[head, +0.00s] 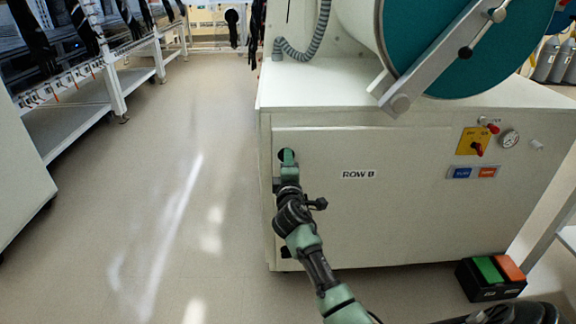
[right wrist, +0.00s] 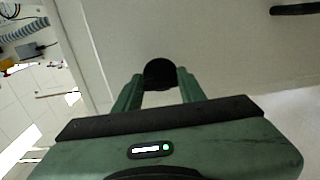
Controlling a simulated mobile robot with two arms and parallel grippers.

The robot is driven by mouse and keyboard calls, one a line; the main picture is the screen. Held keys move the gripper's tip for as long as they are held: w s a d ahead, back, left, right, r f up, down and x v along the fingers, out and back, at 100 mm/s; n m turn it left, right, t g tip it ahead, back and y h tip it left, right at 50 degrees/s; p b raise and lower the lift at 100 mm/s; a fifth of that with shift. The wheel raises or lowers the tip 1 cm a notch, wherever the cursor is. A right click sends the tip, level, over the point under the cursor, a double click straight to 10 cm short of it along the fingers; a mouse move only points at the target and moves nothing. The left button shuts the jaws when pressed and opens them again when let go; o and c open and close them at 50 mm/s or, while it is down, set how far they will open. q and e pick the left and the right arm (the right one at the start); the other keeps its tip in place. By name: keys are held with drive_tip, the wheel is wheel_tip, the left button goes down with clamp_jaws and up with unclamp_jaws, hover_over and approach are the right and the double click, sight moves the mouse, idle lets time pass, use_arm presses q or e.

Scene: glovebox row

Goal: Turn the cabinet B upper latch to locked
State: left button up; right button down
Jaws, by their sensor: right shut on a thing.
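The cabinet marked ROW B (head: 358,215) stands ahead with a pale front door. Its upper latch, a dark round knob (head: 285,144), is at the door's upper left and is mostly covered by my right gripper (head: 288,157). In the right wrist view the black knob (right wrist: 160,73) sits between the two green fingers of my right gripper (right wrist: 160,84), which is shut on it. The latch's angle and any lock marking cannot be made out. My left gripper is not in view.
A dark bar-like handle (right wrist: 293,9) shows on the pale surface in the right wrist view. A teal round port (head: 465,45) is above the cabinet. A red and green pedal box (head: 490,278) is on the floor at right. The aisle floor (head: 150,200) at left is clear.

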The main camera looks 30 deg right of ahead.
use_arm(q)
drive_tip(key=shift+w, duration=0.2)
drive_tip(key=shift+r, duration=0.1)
use_arm(e)
drive_tip(key=c, duration=0.8)
unclamp_jaws()
drive_tip(key=shift+c, duration=0.2)
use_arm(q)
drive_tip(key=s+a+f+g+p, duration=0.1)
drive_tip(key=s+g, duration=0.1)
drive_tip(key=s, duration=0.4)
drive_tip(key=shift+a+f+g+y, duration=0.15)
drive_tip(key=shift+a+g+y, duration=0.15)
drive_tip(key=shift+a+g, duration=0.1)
use_arm(e)
drive_tip(key=v, duration=0.7)
drive_tip(key=shift+s+a, duration=0.25)
drive_tip(key=shift+s, duration=0.1)
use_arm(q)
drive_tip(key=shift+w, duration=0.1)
